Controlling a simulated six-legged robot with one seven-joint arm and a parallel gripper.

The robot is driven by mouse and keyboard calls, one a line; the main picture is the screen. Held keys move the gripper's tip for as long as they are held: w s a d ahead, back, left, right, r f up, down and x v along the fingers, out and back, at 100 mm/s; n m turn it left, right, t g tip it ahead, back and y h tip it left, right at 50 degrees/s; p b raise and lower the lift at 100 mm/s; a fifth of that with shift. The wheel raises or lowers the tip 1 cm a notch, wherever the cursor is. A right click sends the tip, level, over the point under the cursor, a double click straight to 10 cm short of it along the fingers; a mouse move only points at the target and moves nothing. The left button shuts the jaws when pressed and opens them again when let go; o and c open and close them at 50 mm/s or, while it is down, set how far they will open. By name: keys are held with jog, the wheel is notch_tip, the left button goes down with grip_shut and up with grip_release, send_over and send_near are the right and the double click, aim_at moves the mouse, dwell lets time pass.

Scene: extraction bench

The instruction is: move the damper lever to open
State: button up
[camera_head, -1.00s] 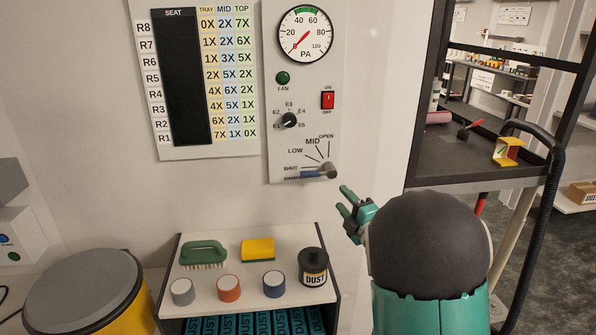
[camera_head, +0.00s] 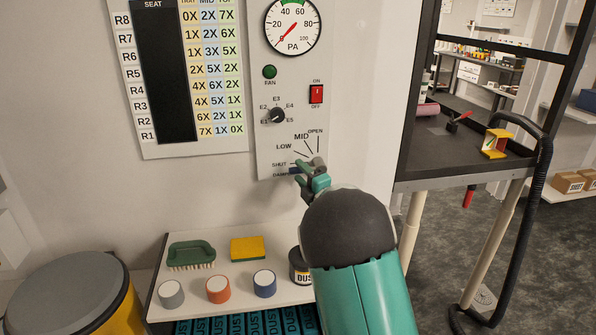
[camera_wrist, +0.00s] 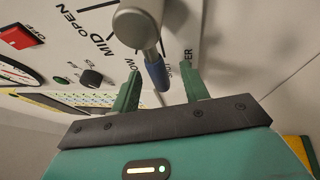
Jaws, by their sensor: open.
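The damper lever has a grey hub (camera_head: 318,162) and a blue grip (camera_head: 293,171) on the wall panel. The grip points left, beside the SHUT mark; OPEN is printed above the hub. In the wrist view the grey hub (camera_wrist: 138,22) is close and the blue grip (camera_wrist: 157,73) points down between my two green fingers. My gripper (camera_head: 304,174) is open at the lever, and it also shows in the wrist view (camera_wrist: 160,82). The fingers lie on either side of the grip; I cannot tell whether either touches it. My gripper partly covers the lever in the head view.
The panel (camera_head: 266,145) also carries a gauge (camera_head: 292,24), a selector knob (camera_head: 278,115) and a red switch (camera_head: 316,94). Below, a shelf (camera_head: 215,240) holds a brush, a sponge and several small containers. A dark cart (camera_head: 440,165) stands at right.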

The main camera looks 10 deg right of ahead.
jog(key=shift+x, duration=1.05)
grip_shut()
jog(key=shift+r, duration=0.1)
